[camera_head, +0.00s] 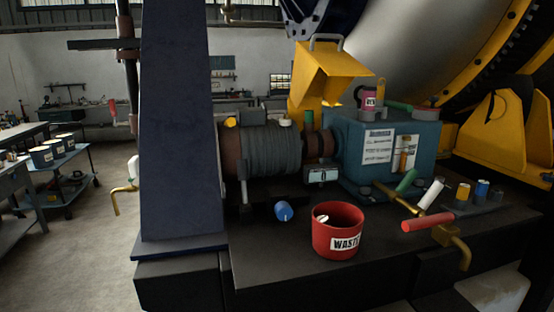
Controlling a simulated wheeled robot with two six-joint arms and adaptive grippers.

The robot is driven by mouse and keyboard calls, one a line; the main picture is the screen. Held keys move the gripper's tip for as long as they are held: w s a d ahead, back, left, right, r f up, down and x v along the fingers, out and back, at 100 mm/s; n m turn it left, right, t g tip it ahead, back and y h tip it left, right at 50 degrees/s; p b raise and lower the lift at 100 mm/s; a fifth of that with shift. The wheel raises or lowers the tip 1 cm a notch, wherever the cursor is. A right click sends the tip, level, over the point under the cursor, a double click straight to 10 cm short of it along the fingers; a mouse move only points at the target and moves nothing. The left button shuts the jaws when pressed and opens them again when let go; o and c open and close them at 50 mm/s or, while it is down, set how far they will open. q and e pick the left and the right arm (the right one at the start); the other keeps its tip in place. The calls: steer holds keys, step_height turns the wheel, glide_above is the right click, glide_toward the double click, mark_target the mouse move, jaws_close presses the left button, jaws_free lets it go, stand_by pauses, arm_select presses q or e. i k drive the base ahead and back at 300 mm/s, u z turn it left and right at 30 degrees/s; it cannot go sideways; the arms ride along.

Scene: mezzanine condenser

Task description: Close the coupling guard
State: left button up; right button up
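The yellow coupling guard (331,72) stands open, tilted up above the shaft between the ribbed grey motor (262,152) and the teal gearbox (350,150). It has a grey handle (326,37) on its upper edge. The dark shaft coupling (318,143) below it is exposed. Neither my left nor my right gripper shows in the head view, so their state cannot be seen.
A red waste bin (338,240) and a blue knob-like piece (284,211) sit on the dark bench in front. Brass valves with a red handle (428,222) stick out at right. A dark blue pillar (180,120) rises left of the motor.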

mark_target(327, 80)
steer(key=z, duration=2.05)
steer(key=i, duration=0.75)
steer(key=u, duration=3.1)
